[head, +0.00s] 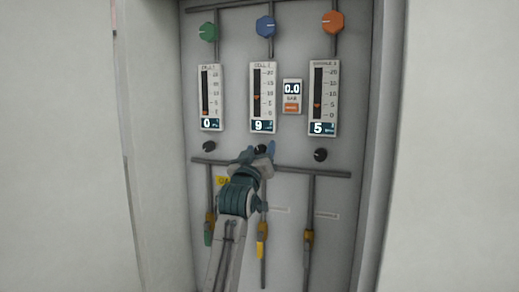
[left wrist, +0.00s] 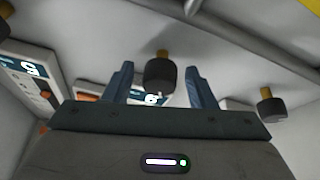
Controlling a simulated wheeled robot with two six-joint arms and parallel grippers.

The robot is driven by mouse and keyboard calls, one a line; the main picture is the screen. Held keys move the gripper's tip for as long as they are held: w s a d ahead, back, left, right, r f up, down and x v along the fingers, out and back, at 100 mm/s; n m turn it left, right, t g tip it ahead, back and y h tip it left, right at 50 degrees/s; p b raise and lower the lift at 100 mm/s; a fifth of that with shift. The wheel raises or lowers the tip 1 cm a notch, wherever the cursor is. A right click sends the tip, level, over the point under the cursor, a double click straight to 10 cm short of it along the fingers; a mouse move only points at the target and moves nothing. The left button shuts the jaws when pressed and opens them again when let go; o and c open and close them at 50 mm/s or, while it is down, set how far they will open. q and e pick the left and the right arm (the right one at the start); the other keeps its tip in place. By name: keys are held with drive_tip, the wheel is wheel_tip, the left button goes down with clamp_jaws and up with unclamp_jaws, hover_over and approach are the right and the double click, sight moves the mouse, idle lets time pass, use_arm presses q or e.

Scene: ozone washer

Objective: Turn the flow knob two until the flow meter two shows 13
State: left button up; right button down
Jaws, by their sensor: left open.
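Flow meter two (head: 263,85) is the middle of three meters on the grey panel, and its display reads 9. Flow knob two (head: 261,148) is the small black knob below it, partly hidden by my gripper in the head view. My left gripper (head: 259,153) is at this knob, with its arm coming up from below. In the left wrist view, the same knob (left wrist: 160,76) sits between the two open blue fingers (left wrist: 160,86). A gap shows on each side of it, so the fingers look apart from it. My right gripper is not in view.
The left meter (head: 210,97) reads 0 and the right meter (head: 323,98) reads 5. Black knobs sit below them, at left (head: 209,146) and right (head: 320,155). Green, blue and orange knobs line the top. Pipes with valves (head: 262,240) run below. Cabinet walls flank the panel.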

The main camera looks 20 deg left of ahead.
use_arm(q)
drive_tip(key=c, duration=1)
drive_tip(key=shift+o, duration=0.2)
drive_tip(key=shift+f+m, duration=0.1)
drive_tip(key=shift+m, duration=0.3)
drive_tip(key=shift+m+h+b, duration=0.7)
drive_tip(key=shift+m+h, duration=0.1)
drive_tip(key=shift+m, duration=0.4)
drive_tip(key=m+h+b, duration=0.1)
drive_tip(key=m, duration=0.1)
drive_tip(key=m+h+b, duration=0.1)
drive_tip(key=m, duration=0.2)
drive_tip(key=shift+f+g+h+b, duration=0.1)
drive_tip(key=shift+g+h+b, duration=0.2)
drive_tip(key=m+h+b, duration=0.1)
drive_tip(key=m, duration=0.2)
drive_tip(key=shift+m+g+b, duration=0.4)
drive_tip(key=shift+m+h+b, duration=0.3)
drive_tip(key=shift+m+h, duration=0.2)
drive_tip(key=shift+m, duration=0.2)
drive_tip(key=shift+g, duration=0.4)
